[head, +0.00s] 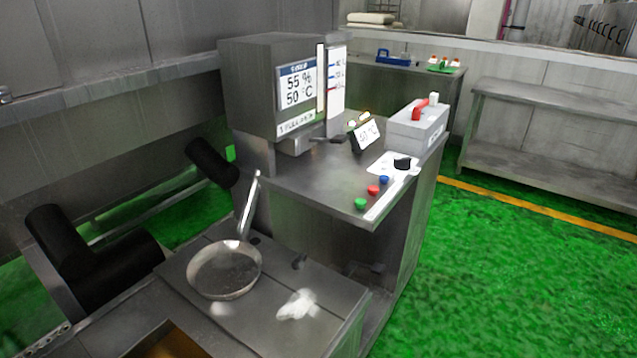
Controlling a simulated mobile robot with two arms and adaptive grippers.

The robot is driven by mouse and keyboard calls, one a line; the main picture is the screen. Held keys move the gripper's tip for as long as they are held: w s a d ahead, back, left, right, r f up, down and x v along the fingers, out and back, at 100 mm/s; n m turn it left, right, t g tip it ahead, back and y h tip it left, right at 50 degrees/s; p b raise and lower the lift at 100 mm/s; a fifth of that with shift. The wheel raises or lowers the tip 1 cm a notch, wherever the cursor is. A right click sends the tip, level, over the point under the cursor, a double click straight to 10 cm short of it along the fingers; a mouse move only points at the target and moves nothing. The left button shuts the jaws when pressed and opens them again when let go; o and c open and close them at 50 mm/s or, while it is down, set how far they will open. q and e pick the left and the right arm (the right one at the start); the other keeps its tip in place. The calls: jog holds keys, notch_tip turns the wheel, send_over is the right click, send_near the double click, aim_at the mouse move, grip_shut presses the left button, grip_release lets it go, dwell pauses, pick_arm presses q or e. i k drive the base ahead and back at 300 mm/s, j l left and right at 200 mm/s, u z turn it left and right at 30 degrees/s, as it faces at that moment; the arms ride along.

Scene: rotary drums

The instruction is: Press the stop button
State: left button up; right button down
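A row of three small round buttons sits along the front right edge of the metal console top (322,170) in the head view. The green button (361,204) is nearest, the red button (373,190) is in the middle and the blue button (383,180) is farthest. I cannot read any label on them, so none is marked as stop in this view. A black knob (402,163) on a white panel is just behind the blue button. Nothing covers the buttons. Neither my left nor my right gripper shows.
A grey box (416,132) with a red part stands behind the knob. A display cabinet (262,85) reads 55 % and 50 °C. A pan (225,271) and a white crumpled item (297,304) lie on the lower metal surface. The green floor right of the console is clear.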

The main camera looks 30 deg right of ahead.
aim_at(372, 190)
jog(key=l+u, duration=0.25)
jog(key=l, duration=0.3)
jog(key=l+u, duration=0.25)
jog(key=l, duration=0.25)
jog(key=k+l+u, duration=0.15)
jog(key=l+u, duration=0.15)
jog(key=l, duration=0.5)
jog(key=k+l, duration=0.15)
jog(key=l, duration=0.2)
